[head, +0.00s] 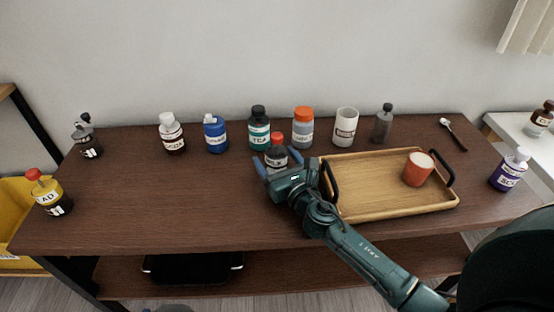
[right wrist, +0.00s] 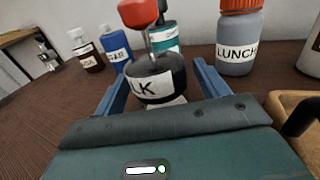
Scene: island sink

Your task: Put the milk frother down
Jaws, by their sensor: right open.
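The milk frother (head: 276,159) has a red top on a metal stem and a dark body with a white label. It stands upright on the brown table, just left of the wooden tray. In the right wrist view the frother (right wrist: 158,82) sits between the two blue fingers, its label reading "LK". My right gripper (head: 278,164) is open, with a finger on each side of the frother; whether either finger touches it I cannot tell. The gripper also shows in the right wrist view (right wrist: 161,72). My left gripper is not in view.
Behind the frother stand a teal-labelled bottle (head: 259,128), an orange-capped bottle (head: 303,128) and a white canister (head: 346,127). The wooden tray (head: 395,205) holds an orange cup (head: 418,169).

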